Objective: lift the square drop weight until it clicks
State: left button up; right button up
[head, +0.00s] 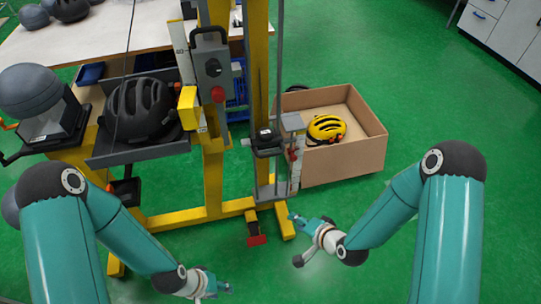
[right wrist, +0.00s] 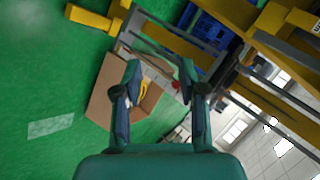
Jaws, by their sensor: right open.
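The drop tower (head: 213,160) is a yellow frame with vertical rails. A grey block with a black top handle (head: 212,66) and a red knob sits high on its left column beside a ruled scale. A smaller dark block (head: 267,141) sits low on the right rail, beside a grey piece with a red knob. I cannot tell which is the square drop weight. My right gripper (head: 298,220) is open and empty, in front of the right rail's foot; its spread fingers show in the right wrist view (right wrist: 160,70). My left gripper (head: 218,287) is low at the front, apart from the tower; its jaws are unclear.
A black helmet (head: 140,108) rests on a grey tray left of the tower. A cardboard box (head: 345,165) holding a yellow helmet (head: 327,128) stands behind the right rail. A red pedal (head: 257,240) lies at the base. Green floor is clear at right.

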jog(key=w+r+m+t+y+b, duration=0.1)
jog(key=w+m+t+b, duration=0.1)
jog(key=w+t+b, duration=0.3)
jog(key=t+y+b, duration=0.3)
jog(key=y+b, duration=0.2)
jog(key=b, duration=0.5)
send_near(271, 155)
pick_arm(q)
notch_tip(271, 155, down, 16)
jog(key=shift+p, duration=0.35)
pick_arm(e)
jog(key=x, duration=0.7)
jog(key=f+x, duration=0.1)
jog(key=x, duration=0.2)
jog(key=shift+w+r, duration=0.1)
jog(key=shift+w, duration=0.2)
jog(key=shift+c, duration=0.3)
grip_shut()
